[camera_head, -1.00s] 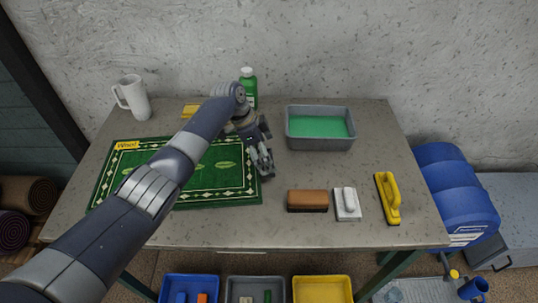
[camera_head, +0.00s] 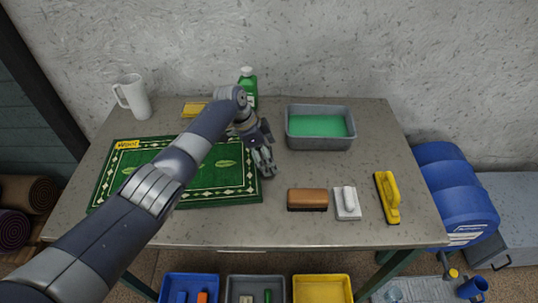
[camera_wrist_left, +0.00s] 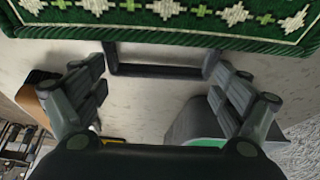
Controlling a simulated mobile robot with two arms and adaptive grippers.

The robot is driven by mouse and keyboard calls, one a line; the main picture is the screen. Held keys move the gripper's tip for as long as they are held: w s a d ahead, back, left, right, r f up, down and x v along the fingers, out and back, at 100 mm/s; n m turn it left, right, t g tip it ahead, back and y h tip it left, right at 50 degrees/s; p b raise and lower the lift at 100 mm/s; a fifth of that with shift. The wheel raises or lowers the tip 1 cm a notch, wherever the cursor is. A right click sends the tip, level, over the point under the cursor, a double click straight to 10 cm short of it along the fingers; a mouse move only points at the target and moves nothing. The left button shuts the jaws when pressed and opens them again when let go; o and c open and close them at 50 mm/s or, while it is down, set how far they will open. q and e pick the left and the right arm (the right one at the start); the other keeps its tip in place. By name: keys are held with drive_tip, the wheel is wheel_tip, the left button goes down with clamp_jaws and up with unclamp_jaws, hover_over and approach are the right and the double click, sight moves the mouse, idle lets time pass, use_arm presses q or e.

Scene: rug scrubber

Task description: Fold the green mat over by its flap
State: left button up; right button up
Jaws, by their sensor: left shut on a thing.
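The green mat (camera_head: 222,196) lies flat on the left of the table, with a white diamond border and a yellow tag at its far left corner. My left gripper (camera_head: 263,163) is at the mat's right edge. In the left wrist view, a dark loop-shaped flap (camera_wrist_left: 160,71) sticks out from the mat's edge (camera_wrist_left: 160,34). My forearm hides the middle of the mat. My right gripper is not in view.
A grey basin of green liquid (camera_head: 320,145), a brown brush (camera_head: 307,199), a white scrubber (camera_head: 347,204) and a yellow-handled brush (camera_head: 389,199) stand to the right. A green bottle (camera_head: 248,85), a yellow sponge (camera_head: 194,109) and a white jug (camera_head: 134,98) are at the back.

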use_arm(q)
drive_tip(key=a+r+h+p, duration=0.1)
drive_tip(key=a+r+h, duration=0.2)
drive_tip(key=r, duration=0.4)
drive_tip(key=a+r+h+p, duration=0.1)
drive_tip(key=a+r+h, duration=0.2)
drive_tip(key=r, duration=0.5)
drive_tip(key=shift+s+r+t+h, duration=0.3)
drive_tip(key=shift+t+h, duration=0.1)
drive_tip(key=shift+h, duration=0.1)
